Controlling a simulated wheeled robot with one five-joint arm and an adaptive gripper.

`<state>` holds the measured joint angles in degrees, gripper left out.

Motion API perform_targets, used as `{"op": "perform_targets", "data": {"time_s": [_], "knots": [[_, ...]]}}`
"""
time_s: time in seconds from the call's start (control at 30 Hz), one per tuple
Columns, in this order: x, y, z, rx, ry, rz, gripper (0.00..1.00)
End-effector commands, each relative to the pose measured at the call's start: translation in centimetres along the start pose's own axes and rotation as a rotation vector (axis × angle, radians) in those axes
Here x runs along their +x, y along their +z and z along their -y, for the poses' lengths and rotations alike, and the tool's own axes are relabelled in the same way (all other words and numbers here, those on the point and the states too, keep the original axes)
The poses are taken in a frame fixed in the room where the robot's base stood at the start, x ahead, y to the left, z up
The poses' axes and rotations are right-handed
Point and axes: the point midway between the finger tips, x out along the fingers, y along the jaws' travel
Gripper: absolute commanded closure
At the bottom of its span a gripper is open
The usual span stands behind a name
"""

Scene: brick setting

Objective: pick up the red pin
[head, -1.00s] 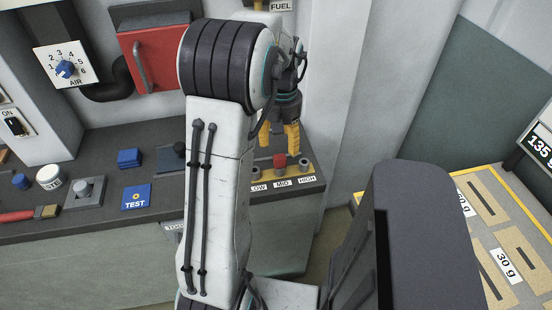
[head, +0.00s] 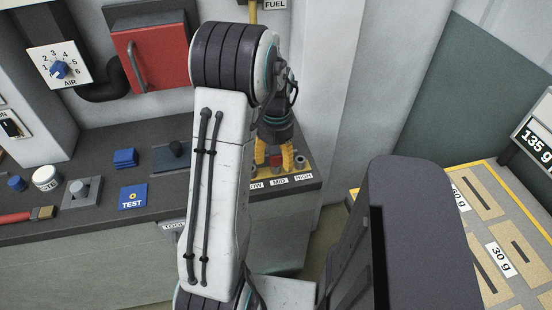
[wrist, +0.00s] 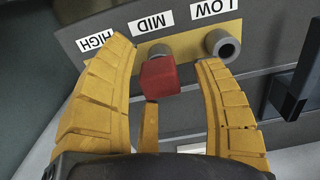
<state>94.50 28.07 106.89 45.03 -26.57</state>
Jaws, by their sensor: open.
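The red pin (head: 275,160) stands at the MID position of the yellow plate marked LOW, MID and HIGH. In the wrist view the red pin (wrist: 160,78) shows as a small red block in front of the MID socket. My gripper (head: 274,158) has yellow fingers and points down over the plate. It is open, with its fingers on either side of the pin. In the wrist view my gripper (wrist: 170,65) shows a visible gap between its right finger and the pin. A third finger shows just below the pin; I cannot tell whether it touches.
The LOW socket (wrist: 222,44) is an empty grey ring beside the pin. A dark lever (wrist: 297,88) is at the wrist view's right. A blue TEST card (head: 133,197) and a blue block (head: 126,157) lie on the bench to the left. The wall is close behind.

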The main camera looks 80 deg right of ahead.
Motion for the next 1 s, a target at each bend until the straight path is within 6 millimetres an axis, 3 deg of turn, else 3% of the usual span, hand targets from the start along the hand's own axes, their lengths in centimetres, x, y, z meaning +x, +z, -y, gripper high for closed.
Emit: {"op": "perform_targets", "data": {"time_s": [0.3, 1.0], "knots": [[0.31, 0.02, 0.00, 0.000, 0.000, 0.000, 0.36], [0.28, 0.01, -0.01, 0.000, 0.000, 0.000, 0.99]]}}
